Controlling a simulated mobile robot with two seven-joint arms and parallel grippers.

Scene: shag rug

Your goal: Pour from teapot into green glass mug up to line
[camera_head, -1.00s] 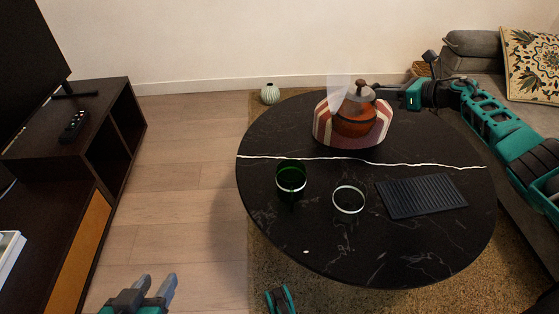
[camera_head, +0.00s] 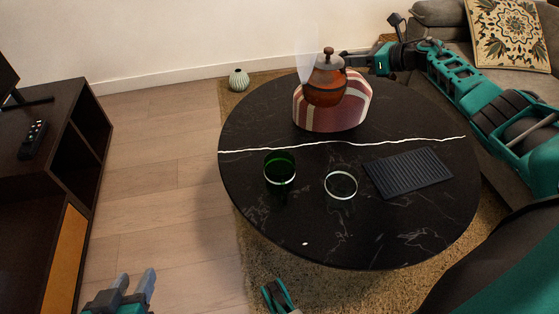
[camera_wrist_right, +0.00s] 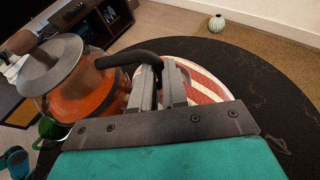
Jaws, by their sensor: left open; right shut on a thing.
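The orange-brown teapot (camera_head: 324,88) with a grey lid is held roughly upright above the table's far side, in front of a striped cover. It fills the left of the right wrist view (camera_wrist_right: 88,98). My right gripper (camera_head: 352,59) is shut on its dark handle; the fingers (camera_wrist_right: 160,85) show around the handle in the wrist view. The green glass mug (camera_head: 280,168) stands on the table, left and nearer than the teapot. Its fill line and contents cannot be made out. My left gripper (camera_head: 133,290) is open and empty, low at the left, off the table.
The round black table (camera_head: 300,225) also bears a clear glass (camera_head: 341,186), a ribbed dark mat (camera_head: 408,173) and the red-and-white striped cover (camera_head: 352,108). A sofa (camera_head: 440,60) stands right, a dark TV cabinet (camera_head: 60,130) left. The table's near side is bare.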

